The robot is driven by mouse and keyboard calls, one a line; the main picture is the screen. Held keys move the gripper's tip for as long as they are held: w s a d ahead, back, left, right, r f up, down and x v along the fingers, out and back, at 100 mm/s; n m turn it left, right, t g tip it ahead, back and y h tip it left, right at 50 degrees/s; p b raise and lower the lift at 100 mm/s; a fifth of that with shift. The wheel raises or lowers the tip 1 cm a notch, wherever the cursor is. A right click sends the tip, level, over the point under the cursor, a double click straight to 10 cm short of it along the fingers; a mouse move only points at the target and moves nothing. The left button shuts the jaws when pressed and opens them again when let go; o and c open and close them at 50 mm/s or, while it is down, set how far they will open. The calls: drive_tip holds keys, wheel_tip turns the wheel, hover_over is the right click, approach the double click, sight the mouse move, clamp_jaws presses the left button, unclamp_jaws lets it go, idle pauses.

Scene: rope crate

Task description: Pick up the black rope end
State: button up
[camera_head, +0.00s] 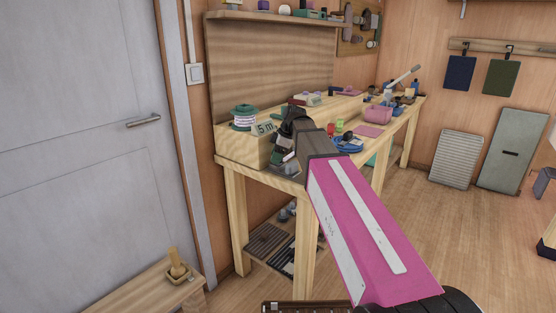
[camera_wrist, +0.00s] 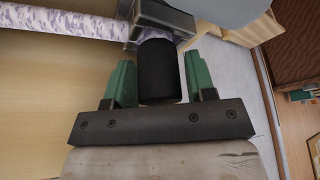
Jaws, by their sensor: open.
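The black rope end (camera_wrist: 158,78) is a short black cylinder in the wrist view. It lies between the two green fingertips of my gripper (camera_wrist: 161,85), which are open, with a gap showing on the right side. A white and purple patterned rope (camera_wrist: 62,20) runs in from the upper left to a grey holder (camera_wrist: 172,20) beside the black end. In the head view my gripper (camera_head: 282,153) is at the near left end of the workbench (camera_head: 234,182). I cannot make out the black rope end there.
A green spool (camera_head: 243,111) and a "5 m" label (camera_head: 265,128) are at the bench's left end. Blue coils (camera_head: 347,145), a pink container (camera_head: 377,112) and several small items stand farther along. A low wooden bench (camera_head: 130,292) is at lower left.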

drive_tip(key=shift+f, duration=0.15)
drive_tip(key=shift+c, duration=0.3)
drive_tip(key=c, duration=0.8)
